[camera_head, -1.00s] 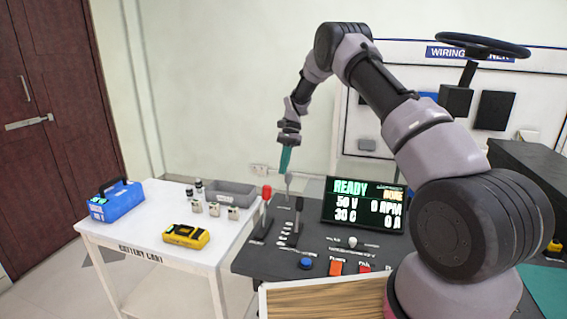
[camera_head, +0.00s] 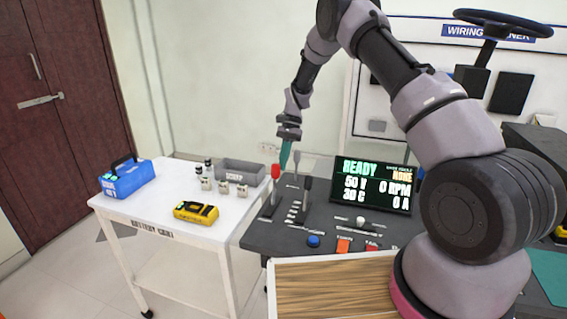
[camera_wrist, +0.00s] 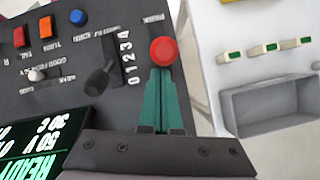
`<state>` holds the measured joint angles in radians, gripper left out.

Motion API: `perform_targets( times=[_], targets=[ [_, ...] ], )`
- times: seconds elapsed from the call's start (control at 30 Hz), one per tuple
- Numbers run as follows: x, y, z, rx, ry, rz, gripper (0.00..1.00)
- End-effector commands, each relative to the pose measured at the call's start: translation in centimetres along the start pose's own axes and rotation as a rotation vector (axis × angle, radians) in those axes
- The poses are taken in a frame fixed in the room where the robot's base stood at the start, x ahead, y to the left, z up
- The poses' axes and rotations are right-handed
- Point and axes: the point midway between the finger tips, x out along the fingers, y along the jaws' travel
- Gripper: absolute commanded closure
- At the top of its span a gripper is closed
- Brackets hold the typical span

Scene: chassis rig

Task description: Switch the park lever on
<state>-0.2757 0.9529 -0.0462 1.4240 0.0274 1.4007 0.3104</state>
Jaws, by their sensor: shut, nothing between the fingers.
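The park lever has a red knob (camera_head: 275,170) and stands at the left end of the dark console. The same red knob (camera_wrist: 163,51) shows in the wrist view, beside a PARK label. My gripper (camera_head: 284,166) has teal fingers pointing down and is right by the knob in the head view. In the wrist view my gripper (camera_wrist: 161,72) is shut and empty, its tips overlapping the lower edge of the knob. I cannot tell whether they touch it. The lever's shaft is hidden behind the fingers in the wrist view.
A black lever (camera_wrist: 97,82) stands beside a 0–4 scale, close to the park lever. The display (camera_head: 372,185) reads READY and NONE. A blue button (camera_head: 313,241) is at the console front. The white cart (camera_head: 160,210) stands left, carrying a grey bin (camera_head: 240,172) and yellow meter (camera_head: 196,212).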

Motion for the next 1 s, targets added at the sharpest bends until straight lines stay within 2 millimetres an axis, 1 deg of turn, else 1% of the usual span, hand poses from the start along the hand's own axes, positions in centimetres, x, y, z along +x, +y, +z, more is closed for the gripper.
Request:
perform_targets(
  times=[0.57,0.77,1.0],
  targets=[
    [0.1,0.5,1.6,-0.009,0.091,-0.029,1.00],
    [0.2,0.8,2.9,-0.016,0.163,-0.051,1.00],
    [1.0,1.6,5.2,-0.031,0.316,-0.099,1.00]
  ],
)
